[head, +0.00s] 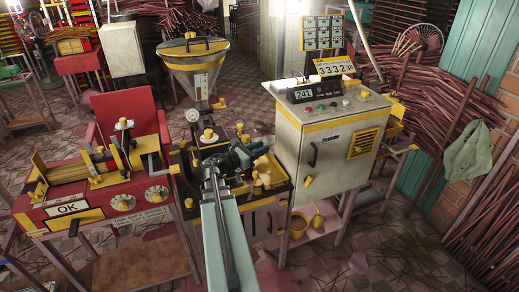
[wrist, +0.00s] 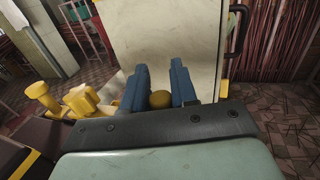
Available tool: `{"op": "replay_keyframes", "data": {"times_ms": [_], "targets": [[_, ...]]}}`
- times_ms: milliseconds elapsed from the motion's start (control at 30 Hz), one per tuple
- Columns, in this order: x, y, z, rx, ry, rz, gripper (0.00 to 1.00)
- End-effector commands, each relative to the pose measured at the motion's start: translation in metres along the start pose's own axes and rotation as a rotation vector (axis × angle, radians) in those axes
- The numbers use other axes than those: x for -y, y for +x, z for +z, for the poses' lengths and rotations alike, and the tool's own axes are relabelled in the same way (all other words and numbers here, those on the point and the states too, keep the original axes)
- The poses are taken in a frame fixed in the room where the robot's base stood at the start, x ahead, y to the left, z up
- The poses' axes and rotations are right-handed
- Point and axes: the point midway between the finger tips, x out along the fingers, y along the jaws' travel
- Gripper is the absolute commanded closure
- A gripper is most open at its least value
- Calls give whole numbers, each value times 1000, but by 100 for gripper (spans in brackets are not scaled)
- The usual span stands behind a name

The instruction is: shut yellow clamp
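My gripper (head: 241,155) is over the dark extruder bench in the middle of the head view. In the wrist view my gripper (wrist: 160,72) has its two blue fingers apart. A round, dull yellow knob (wrist: 160,98) shows between them; I cannot tell whether they touch it. Yellow parts (head: 264,170) stand just right of the gripper in the head view, partly hidden by it. Yellow fittings (wrist: 82,99) also show left of the fingers in the wrist view. I cannot tell which of these is the clamp, or whether it is open or shut.
A beige control cabinet (head: 325,150) stands close on the right; its panel (wrist: 165,35) fills the wrist view ahead. A steel hopper (head: 192,68) stands behind the gripper. A red machine (head: 100,200) is at left. Tiled floor (head: 400,255) is open at front right.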

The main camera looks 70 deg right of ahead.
Motion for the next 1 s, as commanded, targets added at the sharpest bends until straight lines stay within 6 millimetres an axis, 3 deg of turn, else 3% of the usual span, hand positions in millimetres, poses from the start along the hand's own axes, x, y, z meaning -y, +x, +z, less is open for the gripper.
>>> {"op": "replay_keyframes", "data": {"times_ms": [267, 667, 900, 1000], "targets": [[0, 0, 0, 0, 0, 0, 100], [-3, 1, 0, 0, 0, 0, 100], [-37, 10, 0, 0, 1, 1, 100], [-40, 10, 0, 0, 1, 2, 100]]}}
